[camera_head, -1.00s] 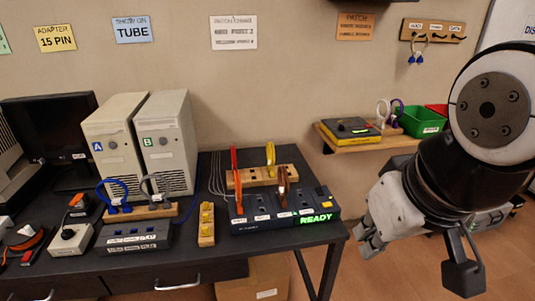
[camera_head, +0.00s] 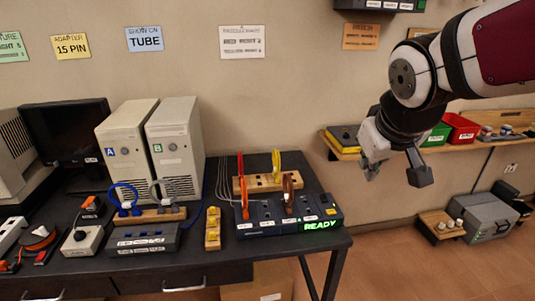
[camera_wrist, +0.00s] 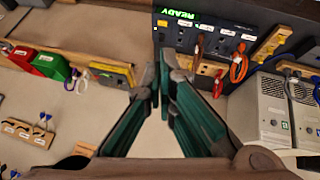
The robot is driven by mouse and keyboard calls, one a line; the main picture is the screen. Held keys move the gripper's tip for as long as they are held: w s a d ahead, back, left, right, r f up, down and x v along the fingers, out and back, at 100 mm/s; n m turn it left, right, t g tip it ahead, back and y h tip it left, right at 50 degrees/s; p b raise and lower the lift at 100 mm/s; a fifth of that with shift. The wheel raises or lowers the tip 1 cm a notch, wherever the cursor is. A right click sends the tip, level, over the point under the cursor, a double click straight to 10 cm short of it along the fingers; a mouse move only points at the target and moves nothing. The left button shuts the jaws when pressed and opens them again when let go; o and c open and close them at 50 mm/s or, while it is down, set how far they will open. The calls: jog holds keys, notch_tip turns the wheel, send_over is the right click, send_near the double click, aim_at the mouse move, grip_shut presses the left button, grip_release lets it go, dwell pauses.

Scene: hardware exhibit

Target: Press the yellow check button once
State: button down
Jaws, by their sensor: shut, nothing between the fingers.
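A dark panel (camera_head: 262,219) with a green lit READY display stands at the right end of the dark table. A small yellow button (camera_head: 330,211) sits near its right end, above the display. In the wrist view the panel is upside down at the top, and a small yellow spot (camera_wrist: 162,22) beside the display looks like that button. My gripper (camera_head: 372,170) is up in the air to the right of the table, apart from the panel. In the wrist view its green-padded fingers (camera_wrist: 158,72) meet at the tips, empty.
Red, yellow and brown plugs stand upright at the panel and its wooden rack (camera_head: 262,184). A wooden block with yellow pieces (camera_head: 213,230) is left of the panel. Two computer towers (camera_head: 175,150) stand behind. A wall shelf (camera_head: 345,148) with bins is behind my gripper.

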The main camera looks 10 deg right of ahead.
jog(key=w+d+n+t+p, duration=0.2)
jog(key=w+d, duration=0.3)
jog(key=w, duration=0.8)
jog(key=n+y+p, duration=0.4)
jog(key=n+p, duration=0.1)
jog(key=n, duration=0.3)
send_over(329, 212)
notch_tip(329, 212, down, 23)
jog(key=shift+t, duration=0.3)
jog(key=shift+f, duration=0.15)
jog(key=shift+f+b, duration=0.95)
jog(key=shift+f, duration=3.4)
